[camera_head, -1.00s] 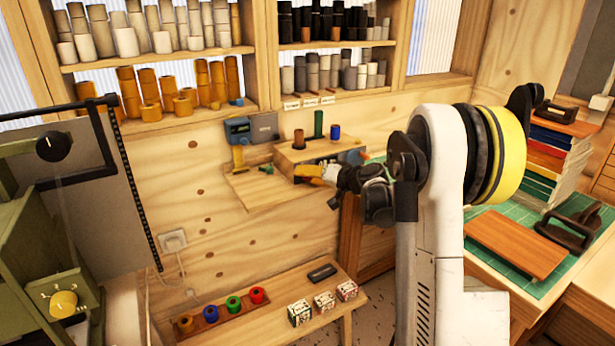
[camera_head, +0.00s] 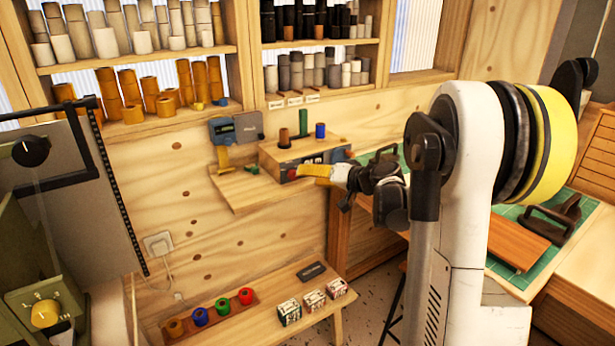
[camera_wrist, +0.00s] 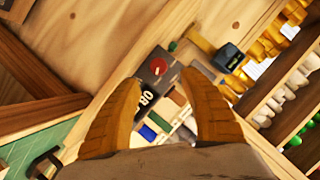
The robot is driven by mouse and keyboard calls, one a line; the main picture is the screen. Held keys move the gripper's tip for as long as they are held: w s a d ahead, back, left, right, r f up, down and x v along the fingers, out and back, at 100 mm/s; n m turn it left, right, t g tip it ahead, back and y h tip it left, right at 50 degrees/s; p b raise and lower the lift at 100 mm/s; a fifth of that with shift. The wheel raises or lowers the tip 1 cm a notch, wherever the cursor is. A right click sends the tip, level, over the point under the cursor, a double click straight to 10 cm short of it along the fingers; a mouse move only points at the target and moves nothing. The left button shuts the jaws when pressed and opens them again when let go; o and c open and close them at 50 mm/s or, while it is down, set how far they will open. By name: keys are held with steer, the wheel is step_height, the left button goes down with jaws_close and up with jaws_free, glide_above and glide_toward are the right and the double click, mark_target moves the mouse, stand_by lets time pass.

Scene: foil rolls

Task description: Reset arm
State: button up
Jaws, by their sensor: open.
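In the head view a brown roll (camera_head: 284,138), a green roll (camera_head: 303,123) and a blue roll (camera_head: 320,130) stand on the box (camera_head: 275,158). Whether the fingers touch the box cannot be told.
A low bench (camera_head: 262,318) holds a row of coloured rolls (camera_head: 200,316) and several small boxes (camera_head: 314,299). Shelves of rolls (camera_head: 165,98) line the wall above. A green machine (camera_head: 30,250) stands at left, a cutting-mat table (camera_head: 545,270) at right.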

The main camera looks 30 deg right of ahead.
stand_by(0.4)
steer(key=s+a+r+n+g, duration=0.1)
steer(key=s+a+g, duration=0.1)
steer(key=s+a, duration=0.55)
steer(key=s+a+r+n+g, duration=0.15)
steer(key=s+a, duration=0.35)
steer(key=a, duration=0.6)
steer(key=s+a+f+n+g+h, duration=0.1)
steer(key=s+a+f+h, duration=0.1)
steer(key=s, duration=0.7)
steer(key=s+a+f+n+g+h, duration=0.1)
steer(key=s+a+f+g+h, duration=0.1)
steer(key=s, duration=0.8)
steer(key=shift+s+a+f+n, duration=0.15)
steer(key=shift+a+f+n, duration=0.2)
steer(key=shift+a+f, duration=0.25)
